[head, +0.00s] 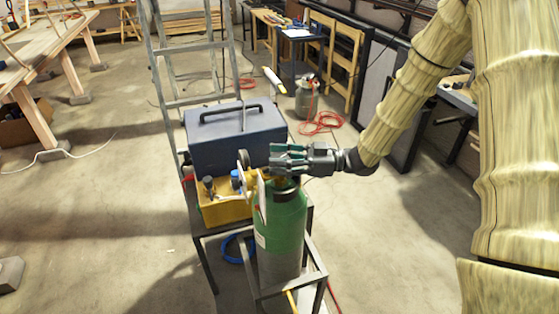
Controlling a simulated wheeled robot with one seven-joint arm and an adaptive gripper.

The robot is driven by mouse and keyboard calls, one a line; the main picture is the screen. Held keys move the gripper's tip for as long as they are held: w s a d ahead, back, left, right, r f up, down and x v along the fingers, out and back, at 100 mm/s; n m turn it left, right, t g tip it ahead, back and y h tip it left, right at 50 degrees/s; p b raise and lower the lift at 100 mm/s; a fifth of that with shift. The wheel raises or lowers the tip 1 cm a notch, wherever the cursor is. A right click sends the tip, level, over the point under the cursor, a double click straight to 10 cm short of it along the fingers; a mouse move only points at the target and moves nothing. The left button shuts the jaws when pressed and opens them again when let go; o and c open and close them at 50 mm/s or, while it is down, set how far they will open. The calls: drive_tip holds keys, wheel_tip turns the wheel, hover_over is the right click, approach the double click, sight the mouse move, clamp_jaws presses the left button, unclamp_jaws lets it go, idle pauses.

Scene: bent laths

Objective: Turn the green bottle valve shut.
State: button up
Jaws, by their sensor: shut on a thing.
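The green bottle (286,222) stands upright in a dark metal frame, with a grey lower part and a pale label on its side. My gripper (277,160) reaches in from the right, level with the bottle's top. It is shut at the valve there, and its fingers hide most of the valve. A round gauge (243,157) and brass-coloured fittings show just left of the fingers. How far the valve is turned cannot be seen.
A blue-grey case (235,138) with a handle stands close behind the bottle, above a yellow box (222,208) on a metal stand. A stepladder (196,70) rises behind. Floor at right is clear.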

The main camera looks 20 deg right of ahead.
drive_tip(key=m+t+h+b, duration=0.1)
drive_tip(key=m+t+h, duration=0.1)
drive_tip(key=m+t, duration=0.1)
drive_tip(key=shift+f+t+b, duration=0.1)
drive_tip(key=shift+t+b, duration=0.3)
drive_tip(key=shift+t, duration=0.5)
drive_tip(key=shift+m+t+h+b, duration=0.4)
drive_tip(key=shift+m+t+h, duration=0.3)
drive_tip(key=shift+m+h, duration=0.1)
drive_tip(key=shift+m+t+h, duration=0.3)
drive_tip(key=shift+t, duration=0.1)
drive_tip(key=o, duration=1)
drive_tip(key=v, duration=1.2)
drive_tip(key=shift+d, duration=0.1)
